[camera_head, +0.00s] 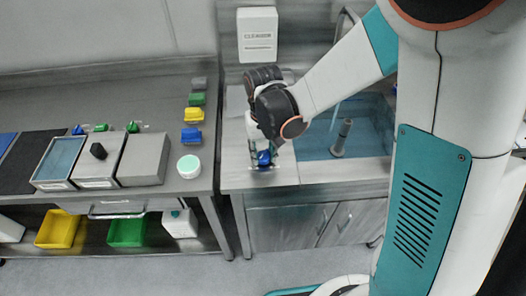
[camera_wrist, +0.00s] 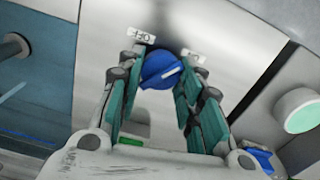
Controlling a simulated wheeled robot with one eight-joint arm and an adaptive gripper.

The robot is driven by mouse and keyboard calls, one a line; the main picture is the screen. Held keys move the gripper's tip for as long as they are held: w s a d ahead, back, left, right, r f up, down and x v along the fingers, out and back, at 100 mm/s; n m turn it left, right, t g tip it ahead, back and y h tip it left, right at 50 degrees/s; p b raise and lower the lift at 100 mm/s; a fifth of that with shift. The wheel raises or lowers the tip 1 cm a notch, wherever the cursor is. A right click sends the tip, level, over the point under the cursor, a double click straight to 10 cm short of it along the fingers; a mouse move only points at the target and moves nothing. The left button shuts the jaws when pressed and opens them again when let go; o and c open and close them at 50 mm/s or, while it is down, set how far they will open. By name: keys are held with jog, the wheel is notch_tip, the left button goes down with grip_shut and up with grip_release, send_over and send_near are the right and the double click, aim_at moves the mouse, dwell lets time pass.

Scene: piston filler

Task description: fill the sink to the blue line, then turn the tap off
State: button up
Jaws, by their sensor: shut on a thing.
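The blue tap knob (camera_head: 265,158) sits on the steel counter just left of the sink. My gripper (camera_wrist: 160,82) is shut around the knob (camera_wrist: 160,70), one finger on each side. A white pointer mark on the knob aims to the right in the wrist view. Two small white labels (camera_wrist: 144,35) flank it; their text is not clear. The sink (camera_head: 315,172) holds bluish water (camera_head: 365,130) around an upright grey standpipe (camera_head: 342,138). The chrome spout (camera_head: 345,20) arches behind my arm. A thin pale streak below it looks like running water. A blue line (camera_wrist: 25,135) shows in the wrist view.
A white dispenser (camera_head: 257,35) hangs on the back wall.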

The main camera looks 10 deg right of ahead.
aim_at(264, 155)
jog(key=shift+m, duration=0.9)
jog(key=o, duration=1.1)
jog(key=shift+c, duration=0.2)
notch_tip(264, 155, up, 8)
jog(key=shift+f, duration=0.25)
